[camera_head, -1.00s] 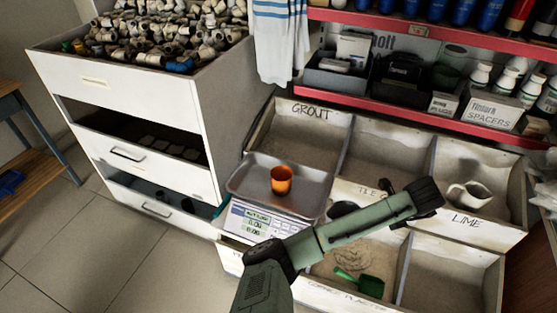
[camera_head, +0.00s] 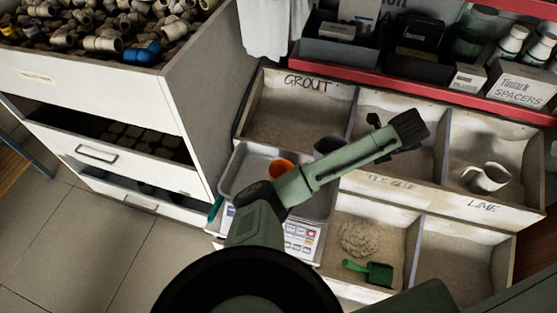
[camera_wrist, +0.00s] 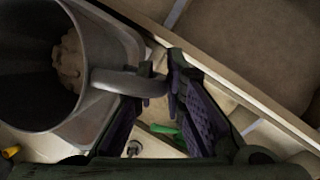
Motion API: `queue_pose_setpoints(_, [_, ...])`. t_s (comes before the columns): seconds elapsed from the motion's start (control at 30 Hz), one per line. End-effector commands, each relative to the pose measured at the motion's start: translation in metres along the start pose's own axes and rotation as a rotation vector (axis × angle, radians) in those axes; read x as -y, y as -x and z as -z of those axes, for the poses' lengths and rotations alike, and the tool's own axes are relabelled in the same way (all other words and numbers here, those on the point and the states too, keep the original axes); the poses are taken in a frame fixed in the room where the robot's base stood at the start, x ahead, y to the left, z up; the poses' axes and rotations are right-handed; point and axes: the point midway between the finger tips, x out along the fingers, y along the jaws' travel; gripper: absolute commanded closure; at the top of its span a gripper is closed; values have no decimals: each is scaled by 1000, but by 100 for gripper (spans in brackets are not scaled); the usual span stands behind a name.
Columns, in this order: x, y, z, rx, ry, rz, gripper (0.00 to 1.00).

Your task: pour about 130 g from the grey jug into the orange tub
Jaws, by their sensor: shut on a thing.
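The grey jug (camera_head: 329,146) shows as a dark rim beside my arm, just right of the orange tub in the head view. In the wrist view the jug (camera_wrist: 110,103) fills the left side, its mouth towards the camera, with a pale clump of material inside. My gripper (camera_wrist: 158,75) is shut on the jug's handle. The orange tub (camera_head: 281,167) sits on the metal pan (camera_head: 241,175) of the scale; my arm hides part of it. The scale's keypad (camera_head: 303,238) shows below the arm, but its readout is hidden.
Open bins labelled grout (camera_head: 295,113) and lime lie behind and to the right. A pale jug (camera_head: 487,178) stands in the lime bin. A green scoop (camera_head: 372,271) lies by a powder heap (camera_head: 358,238). A white drawer cabinet (camera_head: 105,110) stands left of the scale.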

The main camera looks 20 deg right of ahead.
Motion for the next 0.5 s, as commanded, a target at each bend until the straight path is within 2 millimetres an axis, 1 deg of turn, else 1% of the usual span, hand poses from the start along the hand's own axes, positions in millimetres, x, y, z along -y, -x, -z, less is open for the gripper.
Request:
queue_pose_setpoints(0.2, [0,0,0,1,0,0,100])
queue_pose_setpoints(0.5, [-4,-4,0,-5,45,78,100])
